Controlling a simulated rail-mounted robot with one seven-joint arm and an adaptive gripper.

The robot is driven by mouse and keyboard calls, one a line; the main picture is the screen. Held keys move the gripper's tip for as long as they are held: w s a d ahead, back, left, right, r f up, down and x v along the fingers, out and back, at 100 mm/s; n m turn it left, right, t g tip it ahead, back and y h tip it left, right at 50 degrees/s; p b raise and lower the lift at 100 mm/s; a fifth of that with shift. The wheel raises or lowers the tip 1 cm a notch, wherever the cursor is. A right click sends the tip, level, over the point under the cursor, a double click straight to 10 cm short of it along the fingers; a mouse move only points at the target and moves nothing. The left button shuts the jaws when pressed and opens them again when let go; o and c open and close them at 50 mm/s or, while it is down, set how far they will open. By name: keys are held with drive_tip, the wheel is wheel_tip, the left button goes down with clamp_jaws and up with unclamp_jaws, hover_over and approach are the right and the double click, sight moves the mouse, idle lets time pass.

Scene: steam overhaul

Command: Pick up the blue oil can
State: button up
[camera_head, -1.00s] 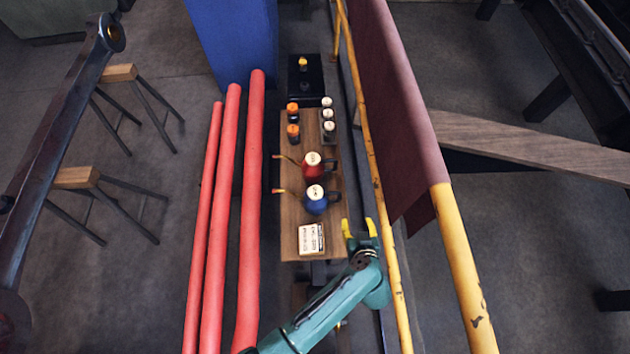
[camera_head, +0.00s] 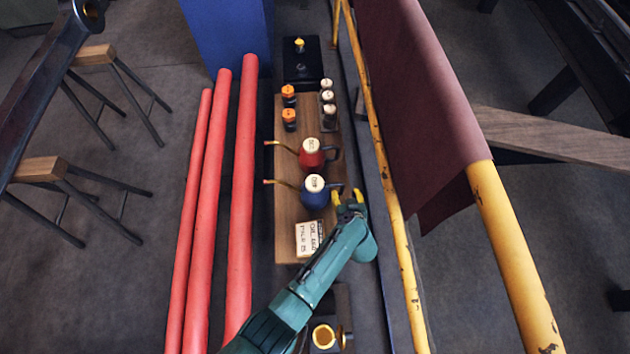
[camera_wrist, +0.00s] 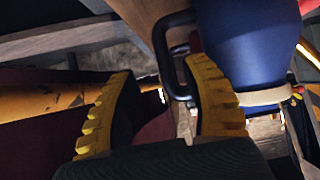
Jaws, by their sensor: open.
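The blue oil can (camera_head: 313,197) stands upright on a wooden board (camera_head: 290,227), with a cream cap, a spout pointing left and a dark handle (camera_head: 337,188) on its right. My gripper (camera_head: 348,195) is open at the handle side of the can, its yellow fingertips close to the handle. In the wrist view the blue body (camera_wrist: 245,45) fills the upper right, and the black handle (camera_wrist: 170,60) shows beyond and between the open yellow fingers (camera_wrist: 165,105). I cannot tell whether a finger touches the handle.
A red oil can (camera_head: 311,155) stands just behind the blue one. A lettered card (camera_head: 308,238) lies in front. Orange-capped (camera_head: 289,116) and white-capped bottles (camera_head: 328,97) stand farther back. A yellow rail (camera_head: 385,185) runs close on the right, red pipes (camera_head: 240,200) on the left.

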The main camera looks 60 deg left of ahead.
sight(343, 191)
drive_tip(key=x, duration=0.1)
drive_tip(key=b+x, duration=0.1)
drive_tip(key=x, duration=0.1)
drive_tip(key=shift+s+a+f+b, duration=0.2)
drive_tip(key=shift+a+f+b, duration=0.1)
drive_tip(key=shift+b, duration=0.1)
drive_tip(key=shift+w+a, duration=0.15)
drive_tip(key=shift+a, duration=0.1)
drive_tip(key=shift+d, duration=0.1)
drive_tip(key=shift+c, duration=0.5)
clamp_jaws()
drive_tip(key=shift+r, duration=0.15)
